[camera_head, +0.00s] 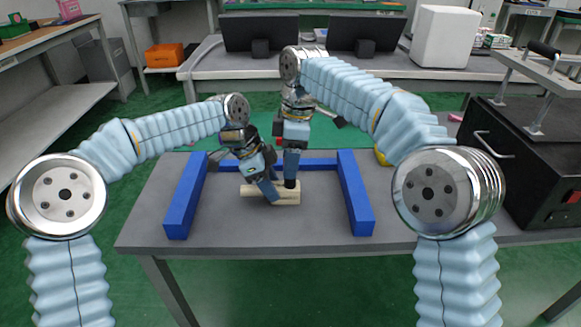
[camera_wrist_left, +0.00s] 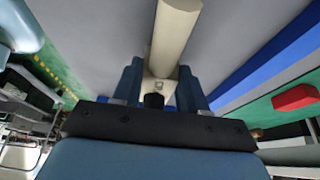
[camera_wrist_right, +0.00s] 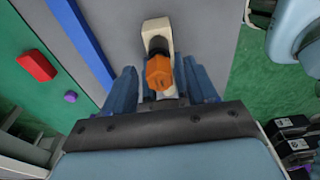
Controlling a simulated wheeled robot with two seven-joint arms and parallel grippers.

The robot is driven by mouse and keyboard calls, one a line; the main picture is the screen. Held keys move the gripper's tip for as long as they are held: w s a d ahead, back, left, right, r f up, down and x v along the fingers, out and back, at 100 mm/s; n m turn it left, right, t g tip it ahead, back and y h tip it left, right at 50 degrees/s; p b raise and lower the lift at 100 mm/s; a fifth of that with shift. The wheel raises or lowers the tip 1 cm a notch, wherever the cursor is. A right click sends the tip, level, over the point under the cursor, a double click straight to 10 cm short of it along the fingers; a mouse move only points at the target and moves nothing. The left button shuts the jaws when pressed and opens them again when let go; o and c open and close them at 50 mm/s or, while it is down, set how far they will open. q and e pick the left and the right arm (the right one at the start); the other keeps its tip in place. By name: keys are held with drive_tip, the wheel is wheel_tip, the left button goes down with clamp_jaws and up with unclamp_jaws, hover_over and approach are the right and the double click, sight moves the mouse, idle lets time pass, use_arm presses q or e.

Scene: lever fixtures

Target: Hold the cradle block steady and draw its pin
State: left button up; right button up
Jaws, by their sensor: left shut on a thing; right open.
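The cream cradle block (camera_head: 287,198) lies on the grey table inside the blue frame. My left gripper (camera_head: 272,193) is shut on it from the left; in the left wrist view the block (camera_wrist_left: 172,32) runs away from between the fingers (camera_wrist_left: 158,92). In the right wrist view an orange six-sided head, seemingly the pin's (camera_wrist_right: 160,72), stands over a dark opening in the block (camera_wrist_right: 158,27). My right gripper (camera_wrist_right: 165,85) is open, with one finger on each side of the orange head. In the head view the right gripper (camera_head: 291,178) hides this head.
A blue frame (camera_head: 356,195) surrounds the block at left, right and back. A red block (camera_wrist_right: 37,65) and a small purple piece (camera_wrist_right: 70,97) lie beyond it. A black machine (camera_head: 520,165) stands at the right. The table's front strip (camera_head: 265,240) is clear.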

sight(289, 190)
drive_tip(key=shift+a+f, duration=0.15)
drive_tip(key=shift+f, duration=1)
drive_tip(key=shift+c, duration=0.3)
clamp_jaws()
